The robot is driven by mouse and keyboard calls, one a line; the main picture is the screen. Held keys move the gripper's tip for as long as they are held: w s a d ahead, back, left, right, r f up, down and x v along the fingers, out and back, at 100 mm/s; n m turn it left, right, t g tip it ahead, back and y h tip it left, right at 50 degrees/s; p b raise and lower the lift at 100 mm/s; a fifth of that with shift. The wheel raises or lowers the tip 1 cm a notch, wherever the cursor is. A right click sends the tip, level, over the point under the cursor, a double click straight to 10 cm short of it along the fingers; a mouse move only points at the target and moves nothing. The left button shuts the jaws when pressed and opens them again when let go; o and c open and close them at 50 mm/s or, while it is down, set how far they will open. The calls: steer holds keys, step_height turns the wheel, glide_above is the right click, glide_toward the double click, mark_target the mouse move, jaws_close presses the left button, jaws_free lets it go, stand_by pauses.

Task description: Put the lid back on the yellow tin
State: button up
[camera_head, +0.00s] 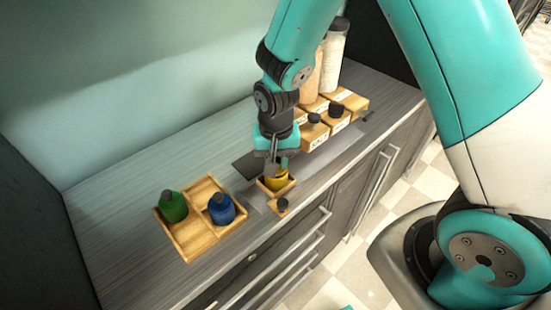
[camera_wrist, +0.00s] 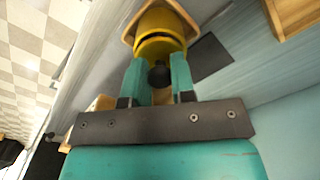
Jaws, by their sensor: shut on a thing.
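The yellow tin (camera_head: 279,184) stands upright in a small wooden holder (camera_head: 264,187) near the counter's front edge, under my gripper. It also shows at the top of the wrist view (camera_wrist: 165,19). My gripper (camera_head: 275,165) points down and is shut on the dark knob (camera_wrist: 160,75) of the yellow lid (camera_wrist: 153,49). In the wrist view the lid is over the tin's mouth, with a dark gap between lid and tin on one side. I cannot tell whether lid and rim touch. In the head view my fingers mostly hide the lid.
A wooden tray (camera_head: 189,242) at the left holds a green tin (camera_head: 173,207) and a blue tin (camera_head: 221,210). Wooden boxes (camera_head: 313,133) and tall jars (camera_head: 334,48) stand behind right.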

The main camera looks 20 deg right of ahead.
stand_by(0.4)
steer(key=o, duration=1.5)
steer(key=shift+c, duration=0.2)
steer(key=shift+r+p, duration=2.95)
steer(key=shift+r, duration=0.55)
steer(key=shift+c, duration=0.4)
jaws_close()
steer(key=shift+f, duration=0.2)
